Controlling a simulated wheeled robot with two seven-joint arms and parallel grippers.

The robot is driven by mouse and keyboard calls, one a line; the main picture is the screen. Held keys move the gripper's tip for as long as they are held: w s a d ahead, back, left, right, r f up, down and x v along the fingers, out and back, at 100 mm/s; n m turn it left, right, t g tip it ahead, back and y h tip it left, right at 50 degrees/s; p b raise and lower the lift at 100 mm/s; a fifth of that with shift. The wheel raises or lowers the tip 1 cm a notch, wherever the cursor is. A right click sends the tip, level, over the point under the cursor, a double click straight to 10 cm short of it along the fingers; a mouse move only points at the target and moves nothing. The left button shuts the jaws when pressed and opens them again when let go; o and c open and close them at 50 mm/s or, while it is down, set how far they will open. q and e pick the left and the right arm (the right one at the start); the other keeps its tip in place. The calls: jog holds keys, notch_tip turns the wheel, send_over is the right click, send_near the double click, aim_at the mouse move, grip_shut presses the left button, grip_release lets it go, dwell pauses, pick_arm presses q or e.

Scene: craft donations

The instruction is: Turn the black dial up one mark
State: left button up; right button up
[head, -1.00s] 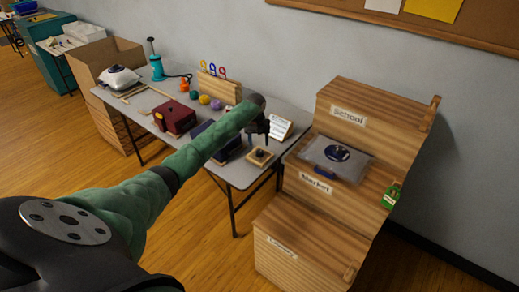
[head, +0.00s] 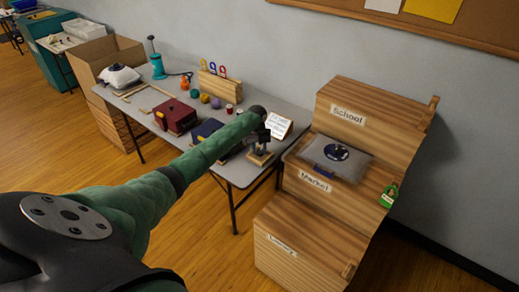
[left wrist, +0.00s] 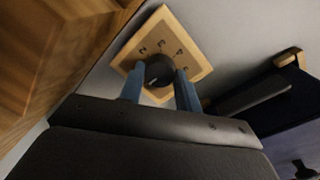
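The black dial (left wrist: 160,71) sits on a square wooden plate (left wrist: 193,48) with dark marks along it. In the head view the plate (head: 260,159) lies near the right end of the grey table. My left gripper (left wrist: 159,78) reaches down over it, its two blue-grey fingers on either side of the dial. The fingers look open, with a narrow gap to the dial; I cannot tell whether either touches it. In the head view the left gripper (head: 262,147) hides the dial. My right gripper is out of view.
A white card (head: 279,124) stands behind the plate. A dark blue box (head: 205,132) and a red box (head: 175,116) lie to the left on the table (head: 233,174).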

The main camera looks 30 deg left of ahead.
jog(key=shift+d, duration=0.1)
pick_arm(q)
jog(key=m, duration=0.3)
jog(key=shift+w+m, duration=0.1)
jog(key=shift+m, duration=1.1)
jog(key=shift+m+g, duration=0.3)
jog(key=shift+m, duration=1.1)
jog(key=shift+m+b, duration=0.3)
jog(key=shift+m, duration=0.1)
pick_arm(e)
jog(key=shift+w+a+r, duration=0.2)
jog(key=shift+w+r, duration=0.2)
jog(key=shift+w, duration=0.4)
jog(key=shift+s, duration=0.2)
pick_arm(q)
jog(key=o, duration=1)
jog(key=shift+c, duration=0.2)
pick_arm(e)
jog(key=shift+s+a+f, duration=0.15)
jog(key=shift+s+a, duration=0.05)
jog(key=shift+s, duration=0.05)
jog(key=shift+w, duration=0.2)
